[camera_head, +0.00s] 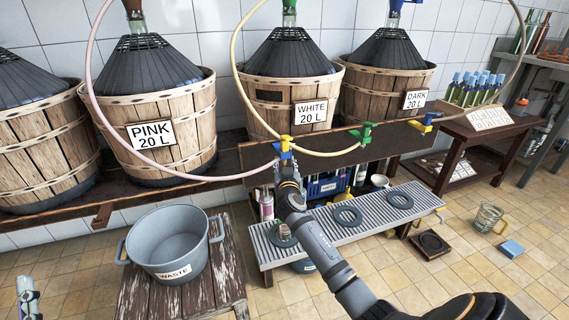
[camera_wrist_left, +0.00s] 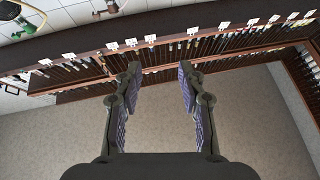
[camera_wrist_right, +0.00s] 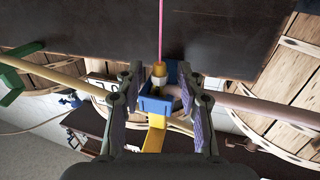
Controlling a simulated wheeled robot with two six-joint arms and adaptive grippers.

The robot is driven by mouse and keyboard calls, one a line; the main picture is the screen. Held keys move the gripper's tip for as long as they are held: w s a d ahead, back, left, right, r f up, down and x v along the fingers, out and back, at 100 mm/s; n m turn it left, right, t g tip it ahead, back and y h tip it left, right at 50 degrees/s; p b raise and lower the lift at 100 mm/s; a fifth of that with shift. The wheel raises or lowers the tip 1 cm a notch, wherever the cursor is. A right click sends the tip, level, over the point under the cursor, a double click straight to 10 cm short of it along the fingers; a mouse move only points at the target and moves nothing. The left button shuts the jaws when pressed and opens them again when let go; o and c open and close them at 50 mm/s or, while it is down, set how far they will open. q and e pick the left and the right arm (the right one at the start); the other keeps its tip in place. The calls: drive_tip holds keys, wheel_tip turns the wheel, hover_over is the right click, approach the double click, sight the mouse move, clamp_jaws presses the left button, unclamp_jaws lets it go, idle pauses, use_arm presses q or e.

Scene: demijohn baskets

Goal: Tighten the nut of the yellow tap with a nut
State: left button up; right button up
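A tap with a blue body and yellow parts (camera_head: 284,147) is at the front of the dark beam, where the pink hose ends. In the right wrist view, its blue body (camera_wrist_right: 147,103), yellow nut (camera_wrist_right: 159,70) and yellow lever (camera_wrist_right: 155,139) lie between the fingers. My right gripper (camera_head: 284,166) is open around this tap, its fingertips (camera_wrist_right: 160,78) on either side. Whether they touch it is unclear. A second yellow and blue tap (camera_head: 427,121) is farther right. My left gripper (camera_wrist_left: 160,75) is open and empty, away from the taps.
A green tap (camera_head: 363,134) is between the two, with the white hose. Basketed demijohns (camera_head: 289,94) stand behind. A grey waste tub (camera_head: 170,245) stands on a wooden stool at left. A ribbed bench (camera_head: 332,237) with dark rings is below the taps.

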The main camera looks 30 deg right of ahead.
use_arm(q)
drive_tip(key=shift+s+r+t+h, duration=0.15)
drive_tip(key=shift+s+r+t, duration=0.25)
drive_tip(key=shift+r, duration=0.3)
drive_tip(key=shift+s+r+t+h, duration=0.15)
drive_tip(key=shift+s+r+t, duration=0.2)
drive_tip(key=shift+r, duration=0.35)
use_arm(e)
drive_tip(key=shift+x, duration=0.8)
use_arm(q)
drive_tip(key=shift+w, duration=0.1)
use_arm(e)
clamp_jaws()
